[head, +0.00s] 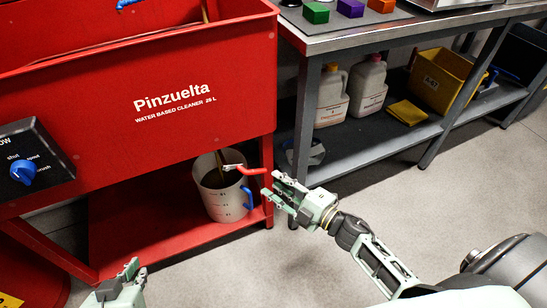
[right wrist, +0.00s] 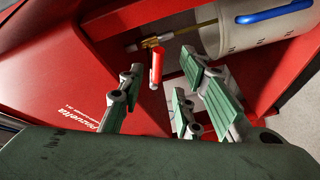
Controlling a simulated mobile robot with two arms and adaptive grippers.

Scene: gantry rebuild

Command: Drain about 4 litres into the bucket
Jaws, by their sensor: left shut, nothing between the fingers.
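The white bucket (head: 222,203) with a blue handle stands on the red lower shelf under the red washer tank (head: 150,95). Dark liquid shows inside it. A brass drain valve (right wrist: 153,43) with a red lever (right wrist: 156,68) sits beside the bucket; the lever also shows in the head view (head: 250,171). A thin brownish line runs from the valve into the bucket; I cannot tell if it is liquid or a tube. My right gripper (head: 276,190) is open and empty, its fingers just short of the lever. My left gripper (head: 122,279) is shut and empty, low at front left.
A blue knob (head: 23,171) is on the tank's left panel. A grey bench (head: 370,38) to the right carries coloured blocks, with jugs (head: 332,98) and a yellow bin (head: 440,80) on its lower shelf. The floor in front is clear.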

